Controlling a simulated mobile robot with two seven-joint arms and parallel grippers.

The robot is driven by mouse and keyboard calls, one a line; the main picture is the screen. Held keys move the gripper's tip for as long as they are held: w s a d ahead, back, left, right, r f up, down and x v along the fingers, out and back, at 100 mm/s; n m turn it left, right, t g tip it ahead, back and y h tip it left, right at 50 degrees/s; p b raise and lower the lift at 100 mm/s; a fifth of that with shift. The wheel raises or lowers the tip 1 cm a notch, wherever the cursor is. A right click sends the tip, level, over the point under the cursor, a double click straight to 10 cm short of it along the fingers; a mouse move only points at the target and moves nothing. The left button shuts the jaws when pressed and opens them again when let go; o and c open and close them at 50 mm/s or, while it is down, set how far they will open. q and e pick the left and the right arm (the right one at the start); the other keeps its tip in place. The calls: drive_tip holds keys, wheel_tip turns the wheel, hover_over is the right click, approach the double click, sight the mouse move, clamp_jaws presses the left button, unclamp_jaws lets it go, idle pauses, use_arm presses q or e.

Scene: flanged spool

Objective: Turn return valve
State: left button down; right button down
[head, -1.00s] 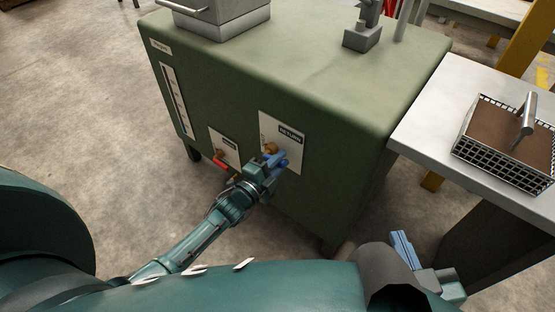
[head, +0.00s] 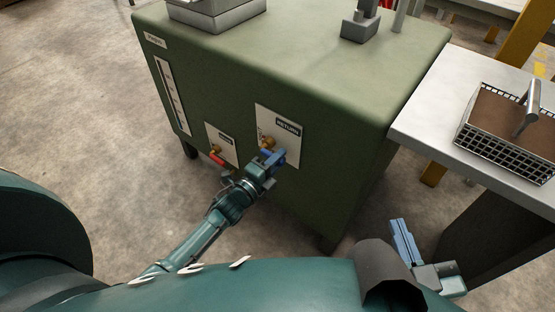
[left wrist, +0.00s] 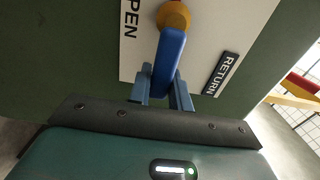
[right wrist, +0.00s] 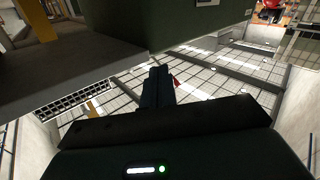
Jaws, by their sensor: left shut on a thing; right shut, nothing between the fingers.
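The return valve has a blue lever handle (left wrist: 170,58) on a brass stem (left wrist: 173,15), in front of a white plate (head: 288,140) marked RETURN on the green cabinet's front. In the left wrist view the lever runs down from the stem, and the word OPEN shows at the plate's left. My left gripper (left wrist: 165,92) is shut on the blue lever, a finger on each side of it. It also shows in the head view (head: 271,157). My right gripper (head: 403,240) is shut and empty, out in the air below the side table; its fingers show in the right wrist view (right wrist: 158,88).
A second valve with a red handle (head: 217,159) sits left of the return valve, close to my left arm. The green cabinet (head: 320,90) fills the middle. A light table (head: 430,125) with a mesh basket (head: 505,125) stands at the right.

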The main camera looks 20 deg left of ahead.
use_arm(q)
drive_tip(key=shift+f, duration=0.1)
drive_tip(key=c, duration=1.3)
unclamp_jaws()
drive_tip(key=p+v, duration=0.3)
drive_tip(key=v, duration=1)
drive_tip(key=shift+s, duration=0.1)
use_arm(e)
drive_tip(key=shift+s+d+f+m+g+h, duration=0.1)
drive_tip(key=shift+d+m+g+h, duration=0.2)
drive_tip(key=shift+g, duration=0.2)
drive_tip(key=shift+s+d+f+m+g+h, duration=0.1)
drive_tip(key=shift+d+m+g+h, duration=0.1)
drive_tip(key=shift+g+h, duration=0.25)
